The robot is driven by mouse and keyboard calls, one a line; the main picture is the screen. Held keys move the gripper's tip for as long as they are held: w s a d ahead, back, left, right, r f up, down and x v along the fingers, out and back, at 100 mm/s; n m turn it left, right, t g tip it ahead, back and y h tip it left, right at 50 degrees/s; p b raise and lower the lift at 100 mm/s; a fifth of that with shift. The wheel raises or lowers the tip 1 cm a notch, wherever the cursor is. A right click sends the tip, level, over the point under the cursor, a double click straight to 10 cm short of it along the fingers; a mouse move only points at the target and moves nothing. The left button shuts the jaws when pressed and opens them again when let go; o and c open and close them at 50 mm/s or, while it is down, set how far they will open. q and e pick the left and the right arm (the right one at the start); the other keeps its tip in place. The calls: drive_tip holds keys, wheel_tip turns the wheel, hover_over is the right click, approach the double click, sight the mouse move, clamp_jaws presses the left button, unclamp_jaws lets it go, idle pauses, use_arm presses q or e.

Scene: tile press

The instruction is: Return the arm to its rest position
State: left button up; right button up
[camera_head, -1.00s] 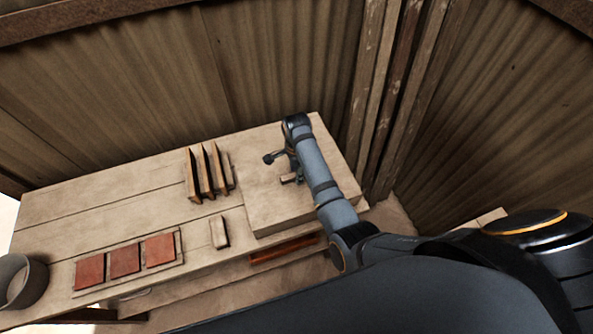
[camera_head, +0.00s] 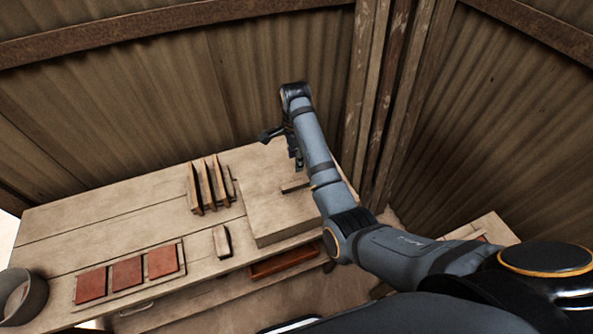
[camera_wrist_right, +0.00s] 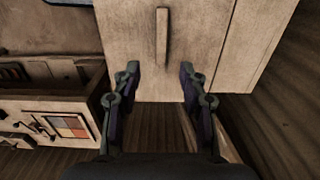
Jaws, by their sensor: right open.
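My right gripper (camera_head: 292,148) is over the raised wooden block (camera_head: 268,205) at the right end of the workbench. In the right wrist view its two fingers (camera_wrist_right: 160,85) are apart with nothing between them. A small wooden bar (camera_head: 295,184) lies on the block's top below the gripper; it also shows in the wrist view (camera_wrist_right: 162,37), beyond the fingertips. The gripper and the bar are apart. My left gripper is not in view.
Three red tiles (camera_head: 127,272) lie on a board at the bench's front left. Several upright wooden slats (camera_head: 209,185) stand mid-bench, with a small block (camera_head: 221,241) in front. A grey bucket (camera_head: 20,297) is at far left. Corrugated walls (camera_head: 150,110) close the back and right.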

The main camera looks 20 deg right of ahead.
drive_tip(key=s+d+f+n+t, duration=0.1)
drive_tip(key=s+d+f+n, duration=0.3)
drive_tip(key=s, duration=0.2)
drive_tip(key=s+d+f+n+t, duration=0.1)
drive_tip(key=s+d+f+n, duration=0.3)
drive_tip(key=s, duration=0.2)
drive_tip(key=s+r+n+t, duration=0.2)
drive_tip(key=s+r+n, duration=0.2)
drive_tip(key=s+n, duration=0.75)
drive_tip(key=s+d+f+m+g+b, duration=0.1)
drive_tip(key=d+f+b, duration=0.15)
drive_tip(key=f, duration=1.25)
drive_tip(key=s+d+f+m+g+b, duration=0.15)
drive_tip(key=f+b, duration=0.25)
drive_tip(key=f, duration=1.1)
use_arm(q)
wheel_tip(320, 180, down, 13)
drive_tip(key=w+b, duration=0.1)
drive_tip(key=b, duration=0.5)
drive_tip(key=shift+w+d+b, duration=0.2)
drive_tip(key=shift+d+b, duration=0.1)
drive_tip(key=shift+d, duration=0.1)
use_arm(e)
drive_tip(key=s+f, duration=1)
drive_tip(key=f, duration=0.2)
drive_tip(key=s+f, duration=1)
drive_tip(key=f, duration=0.3)
drive_tip(key=shift+d+f+h, duration=0.3)
drive_tip(key=shift+d+h, duration=0.05)
drive_tip(key=shift+h, duration=0.05)
